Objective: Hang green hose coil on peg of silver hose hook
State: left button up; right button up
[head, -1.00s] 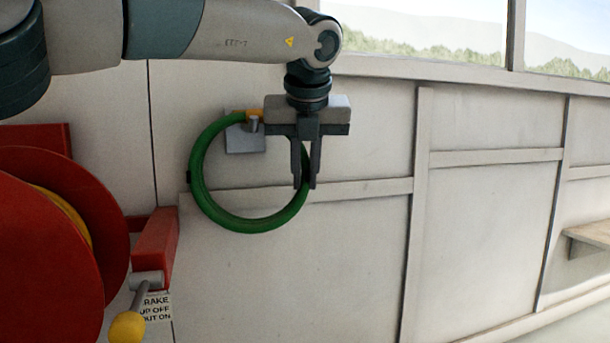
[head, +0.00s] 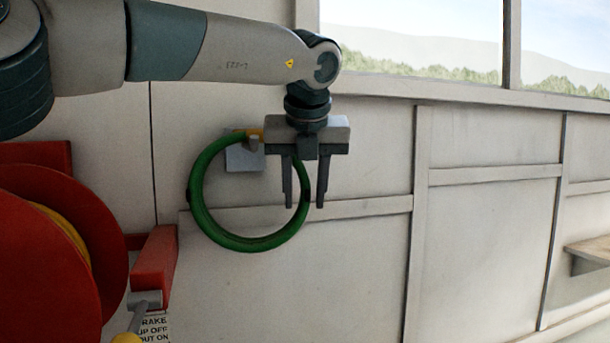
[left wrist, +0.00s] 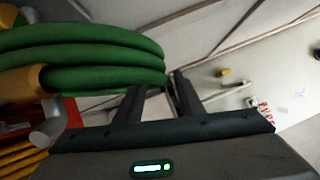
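The green hose coil (head: 203,222) is a ring against the wall, with an orange wrap at its top. The silver hose hook (head: 240,160) is a grey plate on the wall, and its short peg (head: 254,143) shows just under the orange wrap, inside the ring. The coil appears to hang on the peg. My left gripper (head: 304,200) is open, its fingers apart on either side of the coil's right edge. In the left wrist view the coil (left wrist: 90,55) fills the upper left, with the grey peg (left wrist: 48,130) below its wrap. My right gripper is not in view.
A red hose reel (head: 40,250) with yellow hose stands at the left. A red bracket (head: 155,265) with a crank handle and a brake sign (head: 154,328) is beside it. The panelled wall (head: 350,270) right of the coil is clear. A shelf (head: 590,250) is at far right.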

pick_arm(q)
jog(key=shift+r, duration=0.15)
jog(key=shift+s+r, duration=0.1)
jog(key=shift+r, duration=0.1)
jog(key=b+v, duration=0.3)
jog(key=v, duration=1.3)
jog(key=shift+s+r, duration=0.3)
jog(key=shift+r, duration=0.05)
jog(key=shift+f, duration=0.1)
